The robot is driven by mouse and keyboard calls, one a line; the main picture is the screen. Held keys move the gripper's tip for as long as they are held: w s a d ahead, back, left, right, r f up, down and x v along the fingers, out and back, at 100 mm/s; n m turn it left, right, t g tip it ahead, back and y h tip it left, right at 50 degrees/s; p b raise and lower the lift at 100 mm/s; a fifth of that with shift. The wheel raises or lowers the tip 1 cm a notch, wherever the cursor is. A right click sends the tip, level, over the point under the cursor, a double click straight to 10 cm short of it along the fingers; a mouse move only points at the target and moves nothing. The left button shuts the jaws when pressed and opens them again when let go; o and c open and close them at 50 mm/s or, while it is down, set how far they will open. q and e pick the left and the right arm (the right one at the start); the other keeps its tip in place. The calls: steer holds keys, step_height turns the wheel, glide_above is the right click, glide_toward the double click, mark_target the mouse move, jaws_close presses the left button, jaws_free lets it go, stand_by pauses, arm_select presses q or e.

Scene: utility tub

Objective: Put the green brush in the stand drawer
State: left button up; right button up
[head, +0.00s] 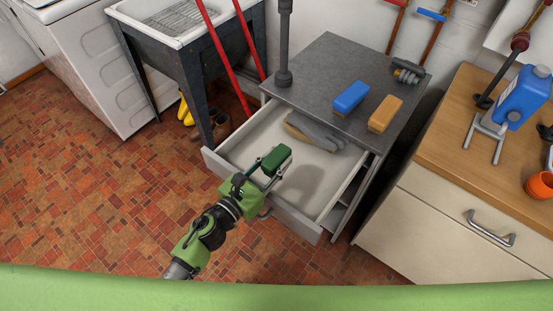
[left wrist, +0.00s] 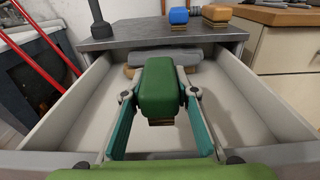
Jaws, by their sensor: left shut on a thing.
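The green brush (head: 276,160) is held in my left gripper (head: 268,172), which is shut on it. In the left wrist view the brush (left wrist: 160,90) sits between the two fingers, bristles downward. The stand drawer (head: 262,208) is pulled open below the grey-topped stand (head: 345,75). The brush is above the front part of the drawer's inside, apart from its floor. A grey glove-like thing (head: 318,136) lies at the back of the drawer, with a tan thing partly hidden beside it. My right gripper does not show.
A blue brush (head: 350,96), a tan brush (head: 385,113) and a dark nozzle-like thing (head: 408,72) are on the stand. A dark post (head: 284,45) rises at its left edge. A wooden counter (head: 465,130) stands at right. The drawer's front floor is clear.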

arm_select(q)
steer(key=shift+f, duration=0.3)
steer(key=o, duration=1.1)
steer(key=shift+o, duration=0.2)
steer(key=shift+r, duration=0.3)
steer(key=shift+r+p, duration=0.35)
steer(key=shift+p, duration=0.15)
steer(key=b+v, duration=0.3)
steer(key=v, duration=0.9)
